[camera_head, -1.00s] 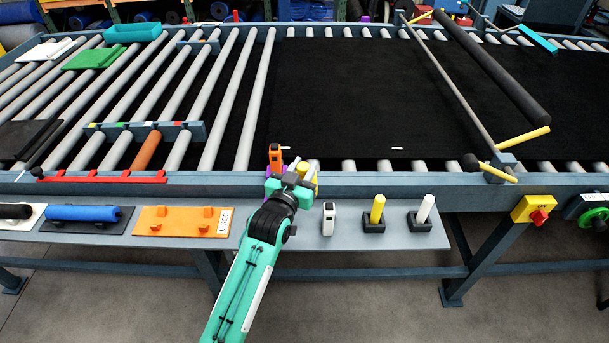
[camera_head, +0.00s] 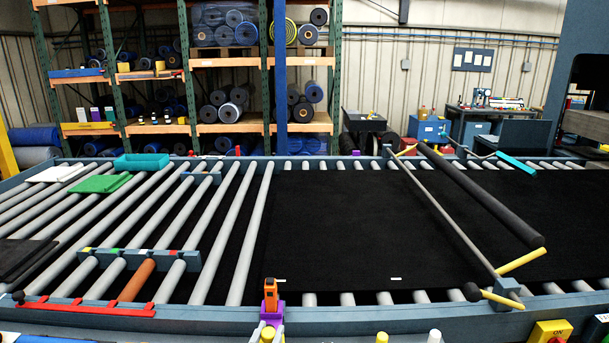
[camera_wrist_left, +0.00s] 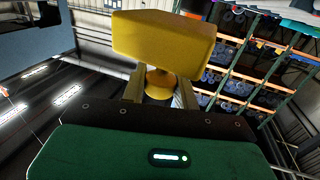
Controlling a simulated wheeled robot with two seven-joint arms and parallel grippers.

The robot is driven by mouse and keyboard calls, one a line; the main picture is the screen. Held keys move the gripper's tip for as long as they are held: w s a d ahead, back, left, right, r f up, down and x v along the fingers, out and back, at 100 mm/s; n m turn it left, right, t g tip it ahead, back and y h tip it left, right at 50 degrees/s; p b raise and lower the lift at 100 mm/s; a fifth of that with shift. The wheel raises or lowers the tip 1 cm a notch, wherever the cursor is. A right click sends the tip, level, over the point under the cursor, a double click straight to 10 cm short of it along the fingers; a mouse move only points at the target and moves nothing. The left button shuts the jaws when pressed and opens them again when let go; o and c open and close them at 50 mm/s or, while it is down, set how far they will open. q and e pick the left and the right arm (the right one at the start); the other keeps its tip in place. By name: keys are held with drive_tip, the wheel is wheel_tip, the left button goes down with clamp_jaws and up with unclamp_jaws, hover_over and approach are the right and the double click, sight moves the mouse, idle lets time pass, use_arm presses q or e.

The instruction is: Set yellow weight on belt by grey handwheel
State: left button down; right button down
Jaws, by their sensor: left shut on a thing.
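In the left wrist view my left gripper (camera_wrist_left: 160,90) is shut on the neck of the yellow weight (camera_wrist_left: 163,42). The weight is a wide yellow block beyond the fingertips, with warehouse racks behind it. In the head view a small yellow part (camera_head: 267,334) shows at the bottom edge, in front of the near rail; most of the arm is cut off there. The black belt (camera_head: 350,220) lies flat over the rollers at the middle, beyond the rail. I cannot make out a grey handwheel. My right gripper is not in view.
An orange tool in a purple holder (camera_head: 271,300) stands at the near rail. A dark bar (camera_head: 480,195) with yellow handles crosses the belt at right. Red strips (camera_head: 85,308) and a roller bracket (camera_head: 140,258) sit at left. The belt's middle is mostly clear.

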use_arm(q)
drive_tip(key=s+a+f+n+y+b, duration=0.1)
drive_tip(key=s+a+f+y+b, duration=0.1)
drive_tip(key=s+a, duration=0.4)
drive_tip(key=s+a+f+n+y+b, duration=0.1)
drive_tip(key=s+a+f+y+b, duration=0.1)
drive_tip(key=s+a+f+b, duration=0.2)
drive_tip(key=s+a, duration=0.3)
drive_tip(key=s, duration=0.2)
drive_tip(key=shift+a+f+n+t, duration=0.15)
drive_tip(key=shift+f+n+t, duration=0.15)
drive_tip(key=shift+n, duration=0.1)
